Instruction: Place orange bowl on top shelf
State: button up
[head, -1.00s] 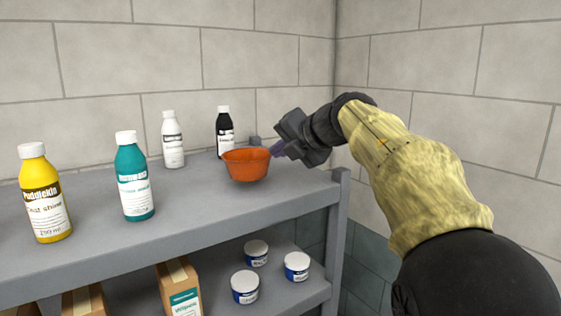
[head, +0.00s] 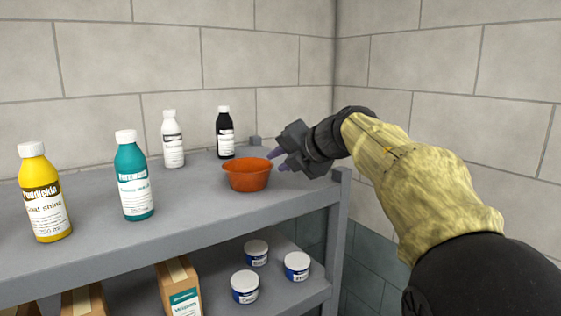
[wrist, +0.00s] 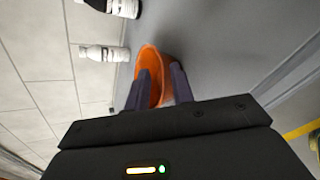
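The orange bowl (head: 247,177) sits upright on the grey top shelf (head: 185,205), near its right end. My gripper (head: 279,160) is at the bowl's right rim, with its two purple-grey fingers spread apart. I cannot tell whether either finger touches the bowl.
A black bottle (head: 225,138) and a white bottle (head: 172,140) stand behind the bowl. A teal bottle (head: 133,180) and a yellow bottle (head: 44,198) stand to the left. The lower shelf (head: 215,300) holds small tubs and boxes. A block wall (head: 300,60) is behind.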

jog(key=b+v, duration=0.2)
jog(key=v, duration=0.9)
jog(key=shift+s+b, duration=0.2)
jog(key=shift+b, duration=0.2)
jog(key=shift+d, duration=0.1)
